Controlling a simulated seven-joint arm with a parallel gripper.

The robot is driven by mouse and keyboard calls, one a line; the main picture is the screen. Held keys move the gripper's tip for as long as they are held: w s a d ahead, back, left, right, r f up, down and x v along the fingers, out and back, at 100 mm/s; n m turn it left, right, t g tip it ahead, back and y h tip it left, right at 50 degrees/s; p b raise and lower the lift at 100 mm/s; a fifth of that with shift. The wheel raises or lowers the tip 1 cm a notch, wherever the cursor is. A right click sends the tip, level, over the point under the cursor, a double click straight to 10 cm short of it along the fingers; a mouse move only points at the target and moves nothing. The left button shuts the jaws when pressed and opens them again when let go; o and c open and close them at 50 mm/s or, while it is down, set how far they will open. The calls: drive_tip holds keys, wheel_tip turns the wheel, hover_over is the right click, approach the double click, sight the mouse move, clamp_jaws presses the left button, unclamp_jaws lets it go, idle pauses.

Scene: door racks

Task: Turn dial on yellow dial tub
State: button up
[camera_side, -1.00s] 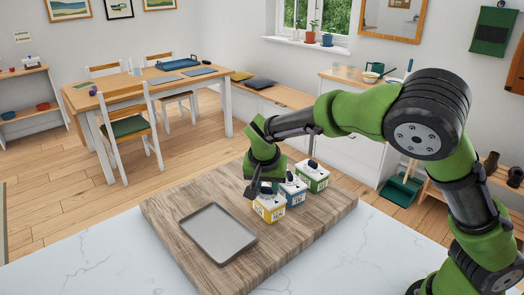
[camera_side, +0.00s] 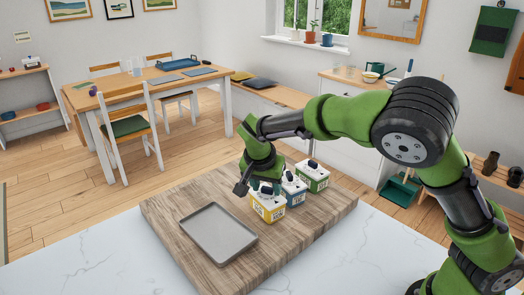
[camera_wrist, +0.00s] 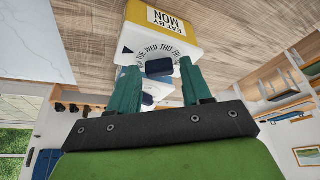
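The yellow dial tub (camera_side: 268,209) stands at the front of a row of tubs on the wooden board. In the wrist view its yellow side (camera_wrist: 160,20) reads "EAT BY MON", and its white top carries a ring of day names and a dark blue dial knob (camera_wrist: 159,67). My gripper (camera_side: 264,184) is over this tub. In the wrist view its two teal fingers (camera_wrist: 158,64) are apart, one on each side of the knob, with visible gaps. I cannot tell whether the fingertips are level with the knob or above it.
A blue tub (camera_side: 293,193) and a green tub (camera_side: 313,179) stand close behind the yellow one. An empty grey tray (camera_side: 217,233) lies left of it on the wooden board (camera_side: 170,208). The board's right front part is clear.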

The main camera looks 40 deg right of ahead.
sight(267, 187)
drive_tip(key=shift+o, duration=0.7)
drive_tip(key=v, duration=1.7)
drive_tip(key=shift+w+d, duration=0.1)
drive_tip(key=shift+c, duration=0.4)
drive_tip(key=shift+m+g, duration=0.5)
drive_tip(key=shift+g, duration=0.1)
drive_tip(key=d, duration=0.2)
drive_tip(key=w+d+f, duration=0.1)
drive_tip(key=d, duration=0.1)
drive_tip(key=w+d, duration=0.1)
drive_tip(key=d, duration=0.1)
drive_tip(key=shift+w+d+f, duration=0.2)
drive_tip(key=shift+d, duration=0.1)
drive_tip(key=shift+c, duration=1.4)
drive_tip(key=f+n+y, duration=0.1)
drive_tip(key=f+n, duration=0.3)
drive_tip(key=n, duration=0.2)
drive_tip(key=f+n+y, duration=0.1)
drive_tip(key=f+n, duration=0.4)
drive_tip(key=n, duration=0.1)
drive_tip(key=w+f+n+g+y, duration=0.1)
drive_tip(key=f+n+y, duration=0.1)
drive_tip(key=f+n, duration=0.3)
drive_tip(key=shift+w+a+f+n, duration=0.15)
drive_tip(key=shift+n, duration=0.85)
